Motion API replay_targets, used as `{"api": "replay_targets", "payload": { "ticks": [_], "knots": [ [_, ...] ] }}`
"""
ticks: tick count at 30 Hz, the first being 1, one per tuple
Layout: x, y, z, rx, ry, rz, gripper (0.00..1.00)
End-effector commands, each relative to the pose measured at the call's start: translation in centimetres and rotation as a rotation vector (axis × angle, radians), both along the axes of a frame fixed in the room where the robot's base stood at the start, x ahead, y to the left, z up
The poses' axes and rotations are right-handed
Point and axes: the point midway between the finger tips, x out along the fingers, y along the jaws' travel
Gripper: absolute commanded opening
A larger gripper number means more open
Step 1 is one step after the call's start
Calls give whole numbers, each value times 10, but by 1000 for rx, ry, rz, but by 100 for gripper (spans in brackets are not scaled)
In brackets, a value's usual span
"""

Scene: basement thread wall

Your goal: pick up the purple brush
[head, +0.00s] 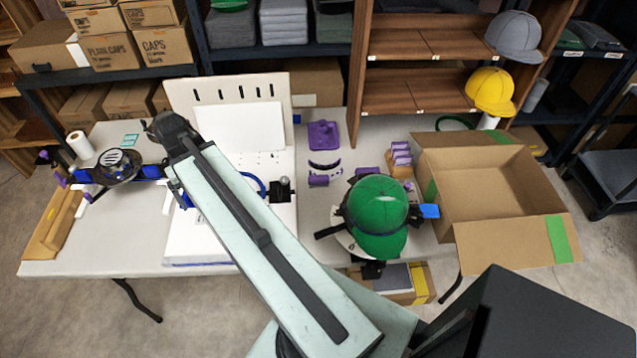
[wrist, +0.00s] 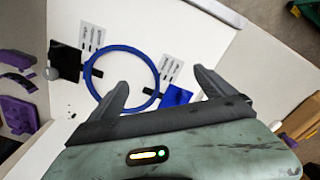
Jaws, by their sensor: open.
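Several purple items lie on the table right of the white board in the head view: a flat block with a raised grip (head: 323,135), a thin curved black-and-purple piece (head: 325,166) and a small blocky piece (head: 318,181). I cannot tell for sure which is the purple brush. In the wrist view, the purple block (wrist: 18,113), the dark curved piece (wrist: 18,83) and another purple piece (wrist: 14,60) show at the left edge. My gripper (wrist: 162,88) is open and empty above the white board, apart from these items. The fingertips are hidden in the head view.
A blue hoop (wrist: 122,80) with black clips lies on the white board below my gripper. A green cap (head: 377,215) on a stand and an open cardboard box (head: 487,180) are to the right. A pegboard panel (head: 230,90) stands at the back.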

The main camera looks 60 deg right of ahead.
Motion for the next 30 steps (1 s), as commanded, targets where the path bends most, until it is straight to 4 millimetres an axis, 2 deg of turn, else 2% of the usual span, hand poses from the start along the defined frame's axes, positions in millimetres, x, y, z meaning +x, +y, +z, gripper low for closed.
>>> {"api": "replay_targets", "payload": {
  "ticks": [1,3,5,6,9,12,15,17,20,27,30],
  "knots": [
    [-14,-55,-15,0,0,-95,94],
    [-42,-120,-25,0,1,-212,94],
    [-71,-170,-32,0,1,-307,94],
    [-92,-200,-36,0,1,-365,94],
    [-142,-259,-44,0,-1,-487,94],
    [-181,-294,-49,0,-1,-570,94],
    [-202,-311,-50,0,-1,-611,94],
    [-207,-315,-50,0,-1,-621,94],
    [-208,-315,-51,-1,0,-622,94],
    [-207,-314,-79,-1,0,-621,94],
    [-206,-314,-78,-1,0,-620,94]
  ]
}}
